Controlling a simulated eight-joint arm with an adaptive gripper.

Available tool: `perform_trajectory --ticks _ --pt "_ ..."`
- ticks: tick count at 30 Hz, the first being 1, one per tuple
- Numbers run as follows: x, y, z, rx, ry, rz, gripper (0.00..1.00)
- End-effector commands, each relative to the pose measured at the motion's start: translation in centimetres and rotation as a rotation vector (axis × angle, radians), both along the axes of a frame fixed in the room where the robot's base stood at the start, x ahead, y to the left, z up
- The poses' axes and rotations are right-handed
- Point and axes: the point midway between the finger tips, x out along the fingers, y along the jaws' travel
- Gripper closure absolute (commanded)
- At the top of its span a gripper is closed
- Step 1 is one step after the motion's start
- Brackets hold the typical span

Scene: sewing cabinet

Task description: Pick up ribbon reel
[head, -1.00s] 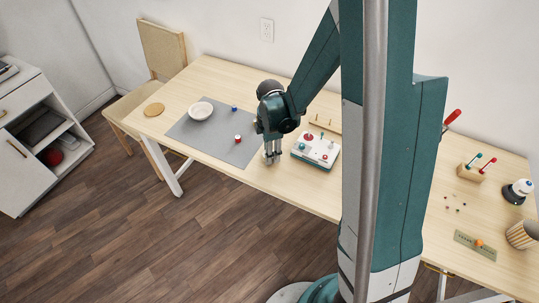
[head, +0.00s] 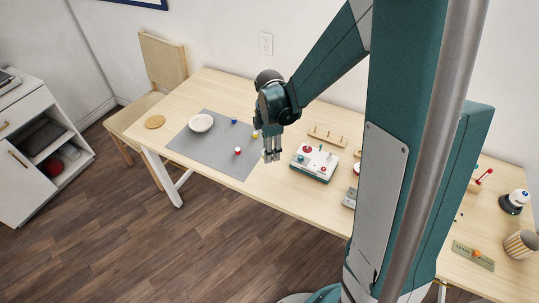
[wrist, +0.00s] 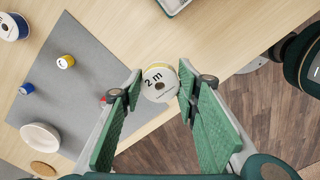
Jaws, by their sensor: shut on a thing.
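The ribbon reel (wrist: 158,84) is a round, pale reel with "2 m" in dark print on its face and a yellowish edge. In the wrist view it sits between the tips of my gripper (wrist: 160,93), and the green-padded fingers are shut on it. In the head view my gripper (head: 271,155) points down by the right edge of the grey mat. The reel cannot be made out there among the fingers.
The grey mat (head: 195,150) bears a white bowl (head: 201,123) and blue (head: 234,121), red (head: 238,151) and yellow (head: 255,134) spools. A white-topped box with coloured knobs (head: 315,160) stands just right of my gripper. A pegged wooden rack (head: 328,136) is behind it.

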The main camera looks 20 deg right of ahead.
Motion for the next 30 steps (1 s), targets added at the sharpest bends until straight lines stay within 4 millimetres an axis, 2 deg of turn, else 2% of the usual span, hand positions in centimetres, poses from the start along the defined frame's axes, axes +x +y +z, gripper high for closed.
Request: perform_trajectory --ticks 7,30 --pt "0.03 0.0 1.26 0.0 0.0 0.0 0.78" --pt "0.52 -0.3 1.33 0.0 0.0 0.0 0.78"
